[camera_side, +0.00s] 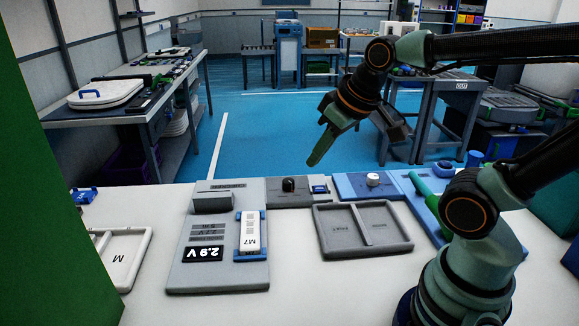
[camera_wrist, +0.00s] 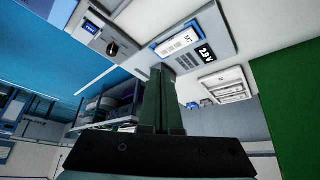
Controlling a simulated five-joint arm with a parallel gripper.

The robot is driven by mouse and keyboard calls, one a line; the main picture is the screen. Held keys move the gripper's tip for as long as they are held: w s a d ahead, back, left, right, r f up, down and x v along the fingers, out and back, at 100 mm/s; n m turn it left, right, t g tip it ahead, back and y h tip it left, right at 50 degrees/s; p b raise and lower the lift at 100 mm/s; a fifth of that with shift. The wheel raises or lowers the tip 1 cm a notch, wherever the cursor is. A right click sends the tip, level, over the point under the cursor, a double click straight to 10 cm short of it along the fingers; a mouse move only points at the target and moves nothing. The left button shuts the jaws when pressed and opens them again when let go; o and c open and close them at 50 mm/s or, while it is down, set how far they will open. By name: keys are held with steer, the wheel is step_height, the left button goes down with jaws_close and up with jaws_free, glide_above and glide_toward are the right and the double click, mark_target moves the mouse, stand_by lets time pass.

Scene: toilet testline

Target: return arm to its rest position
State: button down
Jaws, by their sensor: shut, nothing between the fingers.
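My gripper (camera_side: 322,146) is shut and empty in the side view. It hangs in the air above the back edge of the white table (camera_side: 300,295), with its fingers pointing down and left. In the wrist view my gripper's green fingers (camera_wrist: 162,72) lie together with nothing between them. My arm reaches in from the right and bends down at the wrist. A grey tester (camera_side: 190,275) reading 2.9 V stands on the table below and left of my gripper. A white M7 module (camera_side: 251,232) sits in its blue holder. The M7 module also shows in the wrist view (camera_wrist: 178,42).
A grey two-compartment tray (camera_side: 390,238) lies empty right of the tester. A white tray (camera_side: 118,268) marked M is at the left. A grey box with a black knob (camera_side: 289,185) and a blue box (camera_side: 352,186) line the back edge. A green panel (camera_side: 40,180) blocks the far left.

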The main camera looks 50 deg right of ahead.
steer(key=shift+s+a+r, duration=0.1)
steer(key=shift+s+a, duration=0.3)
steer(key=shift+s, duration=0.3)
